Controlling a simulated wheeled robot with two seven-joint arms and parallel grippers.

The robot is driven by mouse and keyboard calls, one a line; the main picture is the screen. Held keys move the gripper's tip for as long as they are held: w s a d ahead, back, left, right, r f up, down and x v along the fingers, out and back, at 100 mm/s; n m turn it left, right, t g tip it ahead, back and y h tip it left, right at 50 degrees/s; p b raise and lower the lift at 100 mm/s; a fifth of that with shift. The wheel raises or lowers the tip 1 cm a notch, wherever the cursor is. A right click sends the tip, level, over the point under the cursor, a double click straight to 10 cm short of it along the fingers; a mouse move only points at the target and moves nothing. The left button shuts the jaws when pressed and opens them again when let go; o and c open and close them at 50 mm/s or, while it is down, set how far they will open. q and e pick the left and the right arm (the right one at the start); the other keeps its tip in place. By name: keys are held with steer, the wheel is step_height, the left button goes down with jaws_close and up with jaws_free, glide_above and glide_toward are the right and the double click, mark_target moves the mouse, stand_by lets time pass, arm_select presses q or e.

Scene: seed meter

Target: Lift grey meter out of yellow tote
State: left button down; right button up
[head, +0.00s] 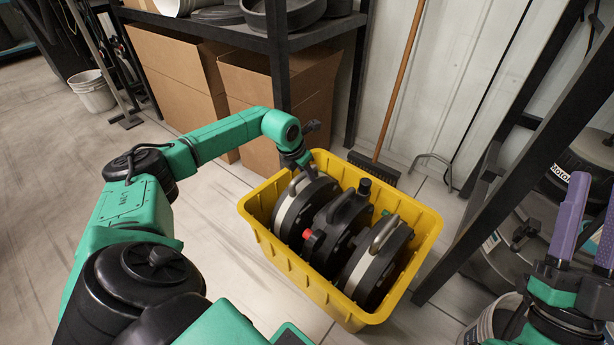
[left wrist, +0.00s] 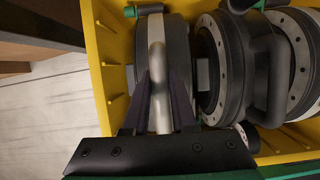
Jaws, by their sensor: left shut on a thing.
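The yellow tote (head: 262,228) stands on the floor with three round meters side by side in it. The leftmost meter (head: 306,208) has a pale grey band and a grey metal handle; in the left wrist view its handle (left wrist: 156,45) runs between my fingers. My left gripper (head: 303,168) is shut on that handle, and its fingers also show in the left wrist view (left wrist: 160,90). The meter sits down in the tote, its lower part hidden by the walls. My right gripper (head: 594,196) is empty, its purple fingers apart, at the far right, away from the tote.
A dark middle meter (head: 341,226) with a red knob and a right meter (head: 384,258) with a grey handle stand close beside the held one. A broom (head: 402,80) leans behind the tote. Floor at left is clear.

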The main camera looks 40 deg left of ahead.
stand_by(0.3)
arm_select(q)
steer(key=shift+w+r, duration=0.15)
steer(key=shift+r, duration=0.05)
